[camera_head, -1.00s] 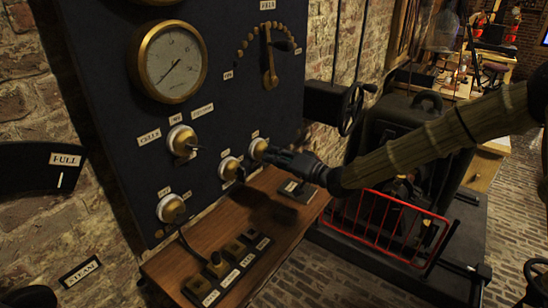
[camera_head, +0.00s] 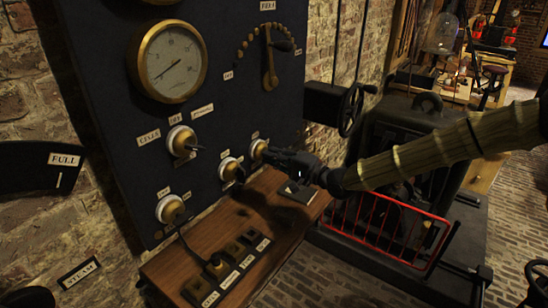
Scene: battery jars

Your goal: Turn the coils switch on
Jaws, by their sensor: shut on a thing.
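A dark switch panel (camera_head: 110,70) stands against the brick wall and carries several round brass-and-white switches. My gripper (camera_head: 270,157) is shut at the right-hand switch (camera_head: 258,147), and its dark fingers hide the lever. A middle switch (camera_head: 229,168) sits just left of it. An upper-left switch (camera_head: 181,139) has its lever pointing right, and a lower-left switch (camera_head: 170,208) sits below that.
A brass gauge (camera_head: 168,62) and a dial with a lever (camera_head: 269,70) are above. A wooden shelf (camera_head: 190,250) with labelled sockets juts out below. A handwheel (camera_head: 350,109) and a red rail (camera_head: 400,216) stand right, near my arm.

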